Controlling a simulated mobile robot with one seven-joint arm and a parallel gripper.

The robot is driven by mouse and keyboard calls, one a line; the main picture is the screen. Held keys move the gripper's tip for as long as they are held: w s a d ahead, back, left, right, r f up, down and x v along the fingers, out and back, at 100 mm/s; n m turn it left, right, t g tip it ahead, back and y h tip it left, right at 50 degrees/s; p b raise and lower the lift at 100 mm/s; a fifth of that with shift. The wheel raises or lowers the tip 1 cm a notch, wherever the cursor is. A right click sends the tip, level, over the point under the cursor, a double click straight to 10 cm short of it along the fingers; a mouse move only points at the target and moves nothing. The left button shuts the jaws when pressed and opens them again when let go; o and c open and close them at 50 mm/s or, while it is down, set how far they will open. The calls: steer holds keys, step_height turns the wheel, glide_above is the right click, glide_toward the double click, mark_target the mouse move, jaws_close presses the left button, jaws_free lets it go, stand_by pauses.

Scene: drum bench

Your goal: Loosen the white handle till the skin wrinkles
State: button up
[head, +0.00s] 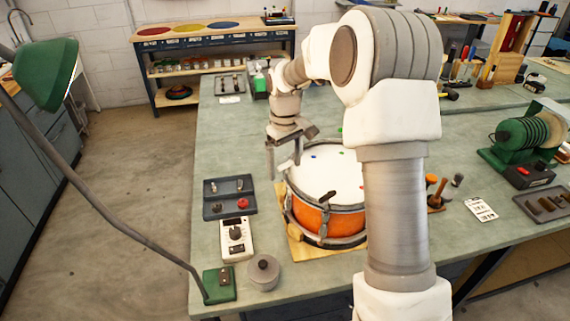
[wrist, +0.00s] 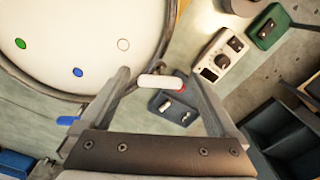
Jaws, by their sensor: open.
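The drum (head: 325,218) has an orange shell and a pale skin (head: 325,178) that looks smooth, with small coloured dots on it. The white handle (wrist: 158,82) is a short bar beside the drum's rim in the wrist view. It lies between the spread fingers of my gripper (wrist: 156,78), with a gap on each side. In the head view my gripper (head: 284,156) is over the drum's far left edge, and I cannot make out the white handle there. A blue handle (wrist: 68,120) shows farther along the rim.
A green lamp (head: 50,72) leans in from the left. A green coil machine (head: 522,138) stands at right. The bench behind the gripper is mostly clear.

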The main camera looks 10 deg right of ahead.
steer(key=shift+f, duration=0.1)
steer(key=c, duration=1.4)
steer(key=shift+n, duration=0.4)
steer(key=n+p, duration=0.2)
steer(key=n, duration=0.2)
steer(key=shift+n, duration=0.3)
steer(key=shift+n+p, duration=0.75)
steer(key=shift+n, duration=1.45)
steer(key=o, duration=1.4)
